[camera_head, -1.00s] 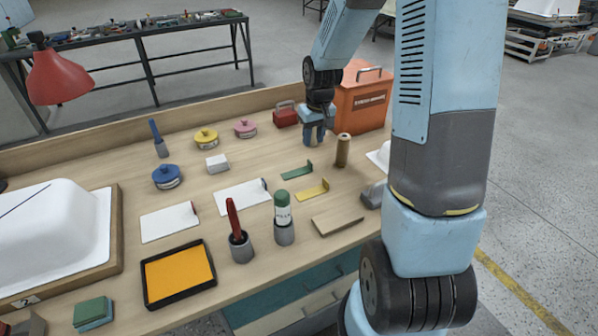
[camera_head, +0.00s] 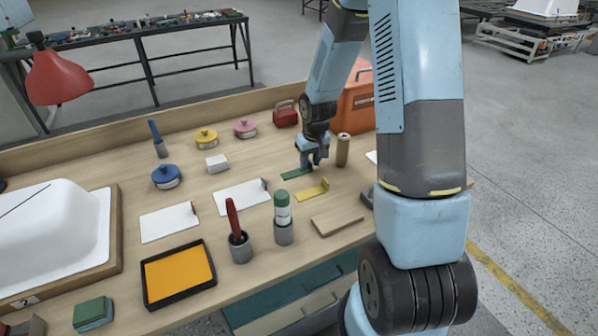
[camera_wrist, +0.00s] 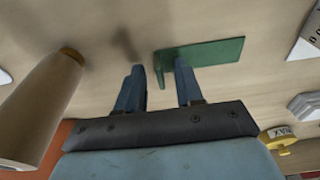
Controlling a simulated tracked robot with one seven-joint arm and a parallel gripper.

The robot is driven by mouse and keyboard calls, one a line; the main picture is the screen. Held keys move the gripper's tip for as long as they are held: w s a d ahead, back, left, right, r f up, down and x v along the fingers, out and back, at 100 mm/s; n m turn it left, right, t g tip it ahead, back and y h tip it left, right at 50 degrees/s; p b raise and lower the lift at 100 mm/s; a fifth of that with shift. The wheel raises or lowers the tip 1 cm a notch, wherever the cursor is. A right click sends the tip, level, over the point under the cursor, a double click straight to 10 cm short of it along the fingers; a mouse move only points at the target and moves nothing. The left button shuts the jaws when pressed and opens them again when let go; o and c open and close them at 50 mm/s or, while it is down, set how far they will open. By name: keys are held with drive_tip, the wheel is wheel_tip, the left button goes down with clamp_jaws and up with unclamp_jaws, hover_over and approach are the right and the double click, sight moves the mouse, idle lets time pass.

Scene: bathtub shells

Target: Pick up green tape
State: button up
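The green tape (camera_head: 296,174) is a flat green strip with a small upright tab at one end. It lies on the wooden workbench (camera_head: 130,266). My gripper (camera_head: 314,164) points down just above the tab end. In the wrist view the green tape (camera_wrist: 210,53) lies past the fingertips, with its tab showing in the gap between the two fingers of my gripper (camera_wrist: 160,80). The fingers are apart and hold nothing. Whether they touch the tape cannot be told.
A brown cylinder (camera_head: 343,150) stands close right of my gripper; it shows large in the wrist view (camera_wrist: 38,108). A yellow strip with a tab (camera_head: 312,190) lies in front of the tape. A white sheet (camera_head: 240,197) lies left. An orange toolbox (camera_head: 358,105) stands behind.

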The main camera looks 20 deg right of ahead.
drive_tip(key=shift+c, duration=0.4)
clamp_jaws()
